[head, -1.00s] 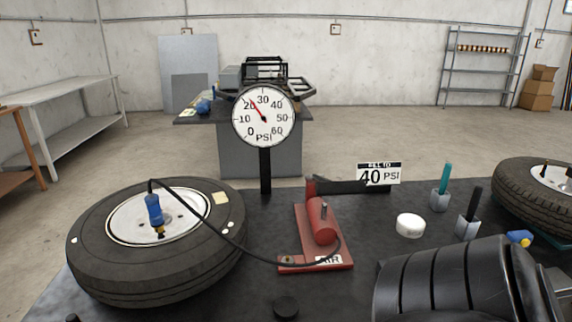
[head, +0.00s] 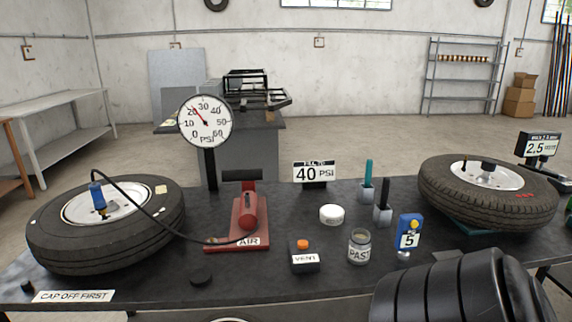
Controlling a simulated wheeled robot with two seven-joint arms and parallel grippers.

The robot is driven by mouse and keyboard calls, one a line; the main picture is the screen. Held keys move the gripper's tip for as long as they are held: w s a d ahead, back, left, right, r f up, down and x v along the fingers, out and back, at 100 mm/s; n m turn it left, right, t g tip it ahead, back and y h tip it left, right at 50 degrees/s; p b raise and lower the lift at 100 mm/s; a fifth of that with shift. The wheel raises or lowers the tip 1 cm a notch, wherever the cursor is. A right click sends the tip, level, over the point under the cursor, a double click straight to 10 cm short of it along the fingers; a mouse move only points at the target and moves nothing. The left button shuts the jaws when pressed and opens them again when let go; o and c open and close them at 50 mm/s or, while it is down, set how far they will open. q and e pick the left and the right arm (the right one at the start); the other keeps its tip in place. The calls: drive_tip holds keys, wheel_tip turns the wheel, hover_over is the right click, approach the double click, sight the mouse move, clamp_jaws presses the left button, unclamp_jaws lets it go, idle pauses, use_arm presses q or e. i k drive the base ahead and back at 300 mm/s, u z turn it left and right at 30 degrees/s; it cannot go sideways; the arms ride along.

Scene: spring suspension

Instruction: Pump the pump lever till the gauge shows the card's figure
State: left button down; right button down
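The red pump (head: 247,215) marked AIR stands on the table, with a black lever handle (head: 241,175) at its back. A hose runs from the pump to a blue fitting (head: 97,196) on the left tyre (head: 60,240). The round gauge (head: 206,122) stands on a post behind; its red needle points between 20 and 30, nearer 20. The card (head: 315,172) reads 40 PSI. Neither of my grippers shows. A black ribbed shape, likely my arm, fills the bottom right.
A VENT box (head: 305,261) with an orange button, a PASTE jar (head: 360,248), a white puck (head: 332,215) and a blue device (head: 409,237) showing 5 stand right of the pump. A second tyre (head: 440,193) lies at right.

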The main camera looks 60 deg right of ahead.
sight(248, 174)
drive_tip(key=z, duration=0.75)
